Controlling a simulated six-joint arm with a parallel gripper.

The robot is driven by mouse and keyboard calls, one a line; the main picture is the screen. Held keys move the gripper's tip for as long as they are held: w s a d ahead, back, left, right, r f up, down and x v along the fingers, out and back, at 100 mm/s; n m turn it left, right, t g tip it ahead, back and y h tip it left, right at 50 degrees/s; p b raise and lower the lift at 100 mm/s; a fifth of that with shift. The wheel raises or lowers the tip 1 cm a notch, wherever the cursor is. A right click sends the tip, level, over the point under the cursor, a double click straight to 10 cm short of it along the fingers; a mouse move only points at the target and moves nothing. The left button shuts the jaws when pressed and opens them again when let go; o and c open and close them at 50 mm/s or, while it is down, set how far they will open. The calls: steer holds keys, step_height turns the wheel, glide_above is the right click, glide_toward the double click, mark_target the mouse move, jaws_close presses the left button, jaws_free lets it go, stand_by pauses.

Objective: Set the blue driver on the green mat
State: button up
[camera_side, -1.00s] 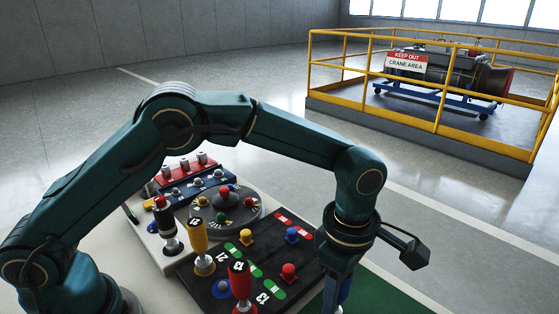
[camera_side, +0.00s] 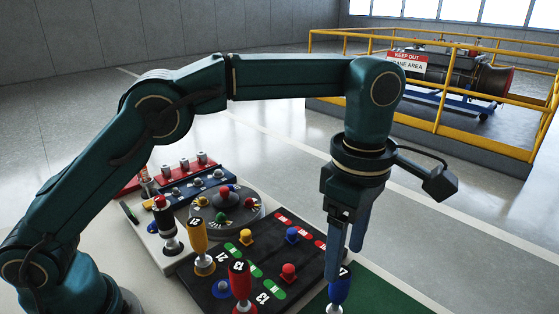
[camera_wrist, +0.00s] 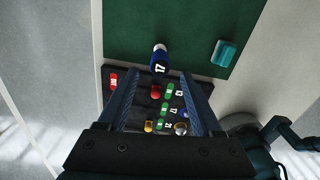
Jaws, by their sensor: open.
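The blue driver (camera_side: 341,290), marked 17, stands about upright at the bottom of the side view. Its lower end is cut off there. In the wrist view the blue driver (camera_wrist: 160,65) shows over the green mat (camera_wrist: 125,30), near the edge by the dark board; whether its foot rests on the mat is hard to tell. The green mat (camera_side: 390,297) is partly in the side view. The open fingers also show in the wrist view (camera_wrist: 165,85).
A dark board (camera_side: 215,290) with coloured knobs lies left of the mat. Red (camera_side: 240,285) and yellow (camera_side: 197,245) drivers stand there. A teal block (camera_wrist: 227,53) lies on the mat. Yellow railings (camera_side: 440,105) stand far back.

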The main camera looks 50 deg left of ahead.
steer(key=shift+r, duration=1.35)
steer(key=s+a+r+m+t, duration=0.2)
steer(key=a+r+m, duration=0.1)
steer(key=a+m, duration=0.2)
steer(key=s+a+r+m+t, duration=0.1)
steer(key=s+a+r+m, duration=0.25)
steer(key=a, duration=0.25)
steer(key=s+a+f+m+t, duration=0.2)
steer(key=s+a+f+m, duration=0.4)
steer(key=s+m, duration=0.2)
steer(key=shift+s+f+m+t, duration=0.3)
steer(key=shift+s+m, duration=0.05)
steer(key=shift+m, duration=1)
